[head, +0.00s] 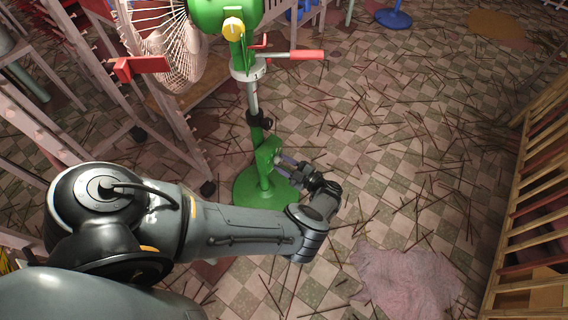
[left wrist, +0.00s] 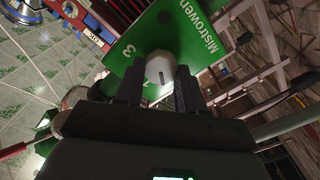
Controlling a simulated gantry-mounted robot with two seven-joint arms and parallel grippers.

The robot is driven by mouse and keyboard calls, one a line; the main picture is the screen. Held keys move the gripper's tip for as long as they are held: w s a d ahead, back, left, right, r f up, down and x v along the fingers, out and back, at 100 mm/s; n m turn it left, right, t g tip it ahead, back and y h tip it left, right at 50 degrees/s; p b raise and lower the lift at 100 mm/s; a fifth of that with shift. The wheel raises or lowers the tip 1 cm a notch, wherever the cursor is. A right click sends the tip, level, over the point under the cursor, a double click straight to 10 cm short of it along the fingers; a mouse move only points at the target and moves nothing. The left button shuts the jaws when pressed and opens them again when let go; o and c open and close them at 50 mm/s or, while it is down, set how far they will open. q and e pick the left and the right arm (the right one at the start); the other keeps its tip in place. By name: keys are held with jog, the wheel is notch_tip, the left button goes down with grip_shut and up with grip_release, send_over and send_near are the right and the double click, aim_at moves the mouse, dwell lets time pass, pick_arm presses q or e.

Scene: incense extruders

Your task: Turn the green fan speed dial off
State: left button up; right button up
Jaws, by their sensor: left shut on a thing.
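The green fan (head: 222,14) stands on a pole with a round green base (head: 250,188) in the head view. A green control panel (head: 266,152) is fixed low on its pole. In the left wrist view the panel (left wrist: 205,25) shows the word "Mistrowen", a "3" and a white dial (left wrist: 160,66) with a dark mark. My left gripper (head: 284,162) reaches the panel from the right. In the left wrist view its two fingers (left wrist: 158,88) are shut on the dial, one on each side. My right gripper is in neither view.
A rack with metal legs (head: 130,110) stands left of the fan. A red-ended lever (head: 305,54) sticks out from the pole above the panel. Thin sticks litter the tiled floor. A wooden slatted crate (head: 530,190) is at the right, and a pinkish cloth (head: 408,280) lies in front.

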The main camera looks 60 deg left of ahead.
pick_arm(q)
jog(key=shift+n, duration=0.3)
jog(key=o, duration=1)
jog(key=shift+o, duration=0.2)
jog(key=shift+d, duration=0.15)
jog(key=b+v, duration=0.1)
jog(key=v, duration=0.9)
jog(key=shift+d, duration=0.25)
jog(key=shift+w, duration=0.15)
